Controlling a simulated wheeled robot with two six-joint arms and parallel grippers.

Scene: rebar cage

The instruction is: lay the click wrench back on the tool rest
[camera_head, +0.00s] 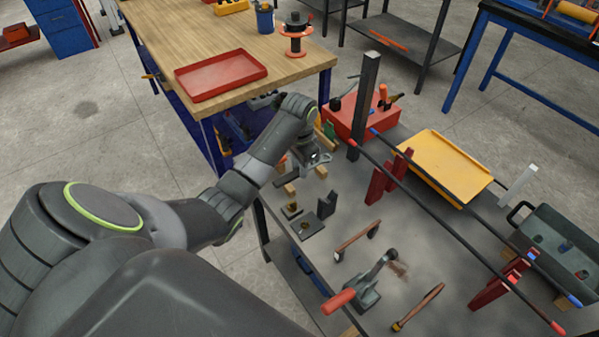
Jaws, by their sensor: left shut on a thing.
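My left gripper (316,160) is over the left part of the grey bench, near the red toolbox. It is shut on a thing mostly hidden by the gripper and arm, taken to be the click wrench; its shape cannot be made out. Just below the gripper are small wooden blocks, a dark plate (307,224) and an upright dark bracket (327,205). I cannot tell which of these is the tool rest. My right gripper is not in view.
A dark post (365,105) stands close right of my left gripper, beside the red toolbox (345,118). Long dark bars (440,215) cross the bench over red supports. A red-handled lever tool (360,290), a hammer (418,307) and a yellow tray (445,165) occupy the bench.

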